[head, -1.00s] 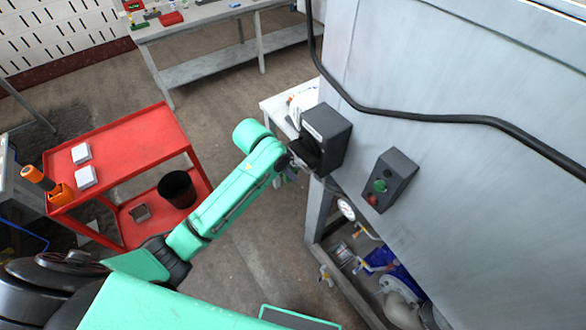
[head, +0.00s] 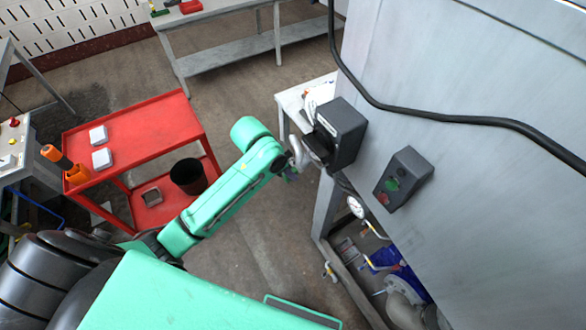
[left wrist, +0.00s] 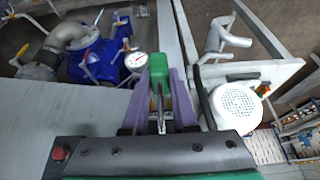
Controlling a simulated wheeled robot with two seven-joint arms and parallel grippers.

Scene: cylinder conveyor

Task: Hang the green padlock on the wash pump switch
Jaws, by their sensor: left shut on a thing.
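The green padlock (left wrist: 158,68) is held between the purple fingers of my left gripper (left wrist: 160,92) in the left wrist view. Its metal shackle points toward the bottom of that picture. In the head view my left gripper (head: 288,172) is mostly hidden behind my wrist, and the padlock cannot be made out clearly. A dark switch box (head: 348,128) with a pale label and a black protruding part is on the grey cabinet, just right of my wrist. I cannot read whether it is the wash pump switch. The padlock is not seen hanging on it. My right gripper is not in view.
A second dark box (head: 404,178) with green and red buttons is on the cabinet (head: 460,80). A black cable (head: 440,117) crosses above. A pressure gauge (head: 355,207) and pipes are below. A red cart (head: 150,150) stands left, with open floor between.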

